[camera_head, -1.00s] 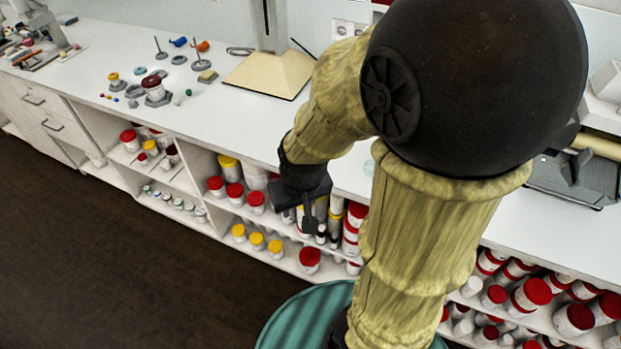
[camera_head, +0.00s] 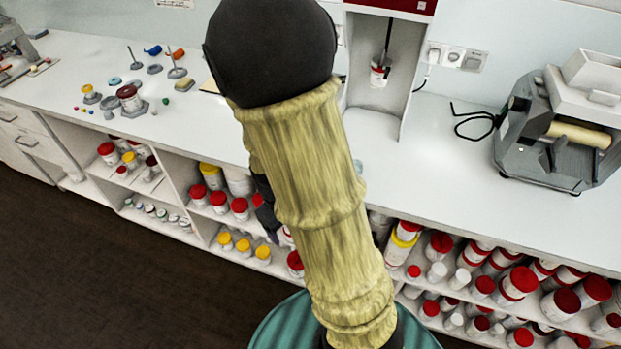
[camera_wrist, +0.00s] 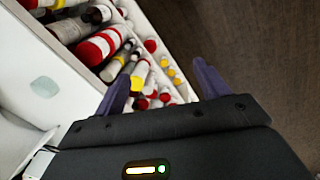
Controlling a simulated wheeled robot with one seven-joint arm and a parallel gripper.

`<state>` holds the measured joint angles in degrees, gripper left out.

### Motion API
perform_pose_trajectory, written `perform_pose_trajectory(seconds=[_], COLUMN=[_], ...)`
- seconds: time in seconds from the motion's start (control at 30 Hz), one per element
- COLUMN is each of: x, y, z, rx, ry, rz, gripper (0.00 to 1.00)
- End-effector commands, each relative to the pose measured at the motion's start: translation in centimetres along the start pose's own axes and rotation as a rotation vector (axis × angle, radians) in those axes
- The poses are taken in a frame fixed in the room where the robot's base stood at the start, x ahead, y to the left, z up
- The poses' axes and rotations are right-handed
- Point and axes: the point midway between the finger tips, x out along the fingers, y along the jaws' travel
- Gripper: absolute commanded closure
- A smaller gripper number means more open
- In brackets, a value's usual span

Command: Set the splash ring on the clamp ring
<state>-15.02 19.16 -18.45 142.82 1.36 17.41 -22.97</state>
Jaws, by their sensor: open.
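I cannot tell for sure which pieces are the splash ring and the clamp ring. Small round parts lie at the far left of the white bench, among them a blue ring-like piece (camera_head: 114,81) and a grey ring-like piece (camera_head: 154,69). A pale translucent disc (camera_wrist: 44,87) lies on the bench in the wrist view; in the head view my arm partly covers it. My gripper (camera_wrist: 162,85) is open and empty, its two dark fingers pointing over the shelves and floor. In the head view it is mostly hidden behind my arm, low by the bench front.
The white bench (camera_head: 440,190) has open shelves below, full of red- and yellow-lidded jars (camera_head: 515,285). A tall stand (camera_head: 410,70) with a red top holds a small container. A grey roller machine (camera_head: 555,130) stands at right. The bench between them is mostly clear.

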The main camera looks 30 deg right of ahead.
Motion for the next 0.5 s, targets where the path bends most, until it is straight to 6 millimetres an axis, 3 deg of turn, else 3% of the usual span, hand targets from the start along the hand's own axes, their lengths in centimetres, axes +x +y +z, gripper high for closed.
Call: perform_pose_trajectory(seconds=[0.03,0.2,0.33,0.5], x=[1.6,5.4,7.3,8.2], y=[0.3,2.4,4.5,7.8], z=[0.1,0.9,1.3,1.2], rx=[-0.059,-0.270,-0.441,-0.678], ry=[-0.044,-0.177,-0.286,-0.439], rz=[0.020,0.108,0.192,0.325], gripper=[0.26,0.26,0.26,0.26])
